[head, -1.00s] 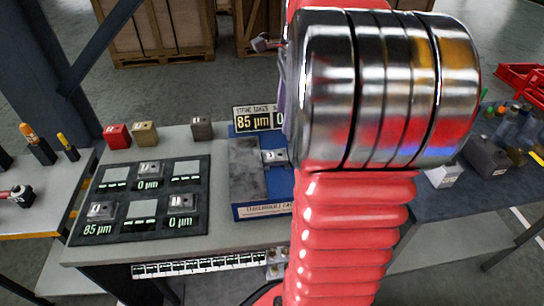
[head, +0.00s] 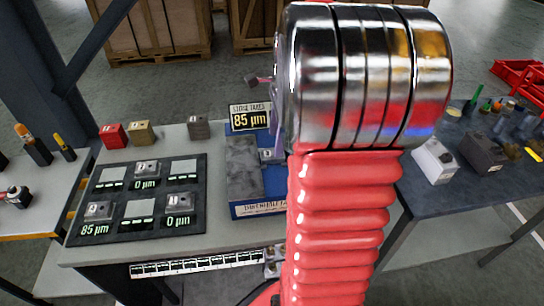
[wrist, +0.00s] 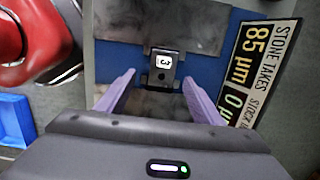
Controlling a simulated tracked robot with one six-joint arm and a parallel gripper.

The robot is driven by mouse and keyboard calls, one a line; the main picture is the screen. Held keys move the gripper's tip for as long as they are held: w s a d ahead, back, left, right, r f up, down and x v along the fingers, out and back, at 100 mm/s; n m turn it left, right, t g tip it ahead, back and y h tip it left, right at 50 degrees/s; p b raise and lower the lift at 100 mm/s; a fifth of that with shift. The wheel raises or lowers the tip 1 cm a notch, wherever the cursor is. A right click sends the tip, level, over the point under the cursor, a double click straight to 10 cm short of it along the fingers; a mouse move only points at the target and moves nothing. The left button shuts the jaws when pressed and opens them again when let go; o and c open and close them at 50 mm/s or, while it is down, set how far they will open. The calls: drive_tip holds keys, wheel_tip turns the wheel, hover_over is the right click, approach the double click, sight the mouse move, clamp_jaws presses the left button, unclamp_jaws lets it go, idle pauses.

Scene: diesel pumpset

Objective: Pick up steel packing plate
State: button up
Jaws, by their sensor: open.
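My gripper (wrist: 159,77) is open, its two pale purple fingers on either side of a small dark tagged piece (wrist: 164,66) marked 3. Nothing is held between them. The piece sits on a blue block between two mottled grey metal slabs; one slab shows at the top of the wrist view (wrist: 165,30). In the head view the tagged piece (head: 267,156) is partly hidden by my arm, beside a grey slab (head: 243,165). I cannot tell which of these is the steel packing plate. More small tagged pieces lie on a black board (head: 130,215) at left.
A sign (head: 250,117) reading 85 µm stands behind the blue block. A red block (head: 113,135), a tan block (head: 141,132) and a dark block (head: 198,127) stand at the back of the bench. A dark table (head: 470,165) with several items is at right.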

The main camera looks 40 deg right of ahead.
sight(272, 153)
drive_tip(key=shift+w+a+f, duration=0.1)
drive_tip(key=shift+w+f, duration=0.05)
drive_tip(key=shift+f, duration=0.7)
drive_tip(key=shift+w+a+f, duration=0.1)
drive_tip(key=shift+f, duration=0.75)
drive_tip(key=shift+w+a+f, duration=0.1)
drive_tip(key=shift+w+f, duration=0.05)
drive_tip(key=shift+f, duration=0.7)
clamp_jaws()
drive_tip(key=shift+r, duration=0.1)
wheel_tip(272, 153, up, 10)
drive_tip(key=shift+s, duration=0.1)
idle(0.3)
